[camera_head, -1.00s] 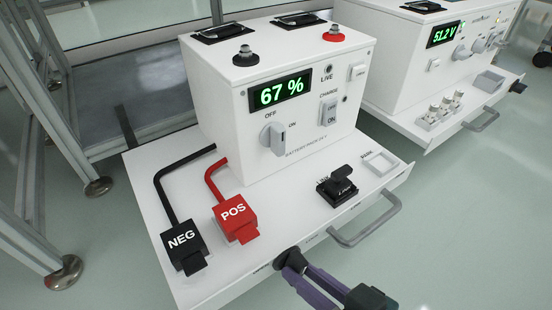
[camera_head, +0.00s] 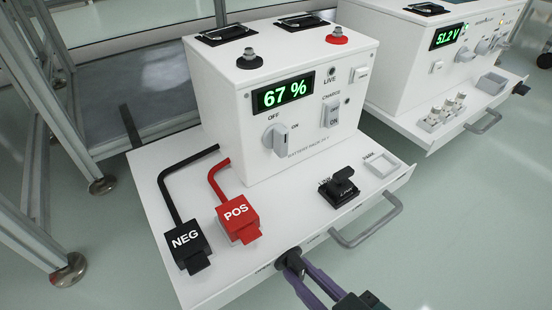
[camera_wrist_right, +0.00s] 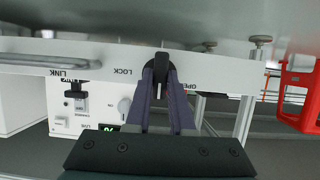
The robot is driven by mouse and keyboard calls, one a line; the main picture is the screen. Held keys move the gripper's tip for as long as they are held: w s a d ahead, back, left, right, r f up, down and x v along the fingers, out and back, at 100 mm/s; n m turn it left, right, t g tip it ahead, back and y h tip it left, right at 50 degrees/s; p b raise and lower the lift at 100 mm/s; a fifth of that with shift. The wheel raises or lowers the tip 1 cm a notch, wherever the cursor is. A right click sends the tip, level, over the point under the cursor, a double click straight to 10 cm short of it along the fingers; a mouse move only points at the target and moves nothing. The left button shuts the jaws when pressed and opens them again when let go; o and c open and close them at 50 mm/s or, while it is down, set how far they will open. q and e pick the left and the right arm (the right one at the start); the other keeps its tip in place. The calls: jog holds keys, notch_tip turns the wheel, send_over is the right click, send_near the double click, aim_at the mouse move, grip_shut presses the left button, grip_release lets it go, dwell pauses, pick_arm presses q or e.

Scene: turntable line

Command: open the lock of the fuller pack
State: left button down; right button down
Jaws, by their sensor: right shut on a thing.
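The battery pack (camera_head: 285,135) is a white box showing 67 % in green, standing on a white drawer tray (camera_head: 300,222). A dark round lock knob (camera_head: 291,258) sits on the tray's front edge. It also shows in the right wrist view (camera_wrist_right: 161,70), upside down, between the words LOCK and OPEN; its grip stands about crosswise to the edge there. My right gripper (camera_head: 293,265), with purple fingers, is shut on this knob and partly covers it. It shows in the wrist view too (camera_wrist_right: 160,88). My left gripper is not in view.
Black NEG (camera_head: 186,243) and red POS (camera_head: 238,218) plugs, a black LINK handle (camera_head: 341,185) and an empty PARK frame (camera_head: 383,164) are on the tray. A drawer handle (camera_head: 368,228) juts out right of the knob. A second pack (camera_head: 425,65) reads 51.2 V.

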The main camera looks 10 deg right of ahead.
jog(key=c, duration=0.8)
grip_release()
jog(key=shift+s+d+r+p, duration=0.15)
jog(key=shift+s+r+p, duration=0.1)
jog(key=shift+s+p, duration=0.15)
jog(key=p+v, duration=0.4)
jog(key=v, duration=0.5)
jog(key=shift+f, duration=0.1)
jog(key=shift+p, duration=0.3)
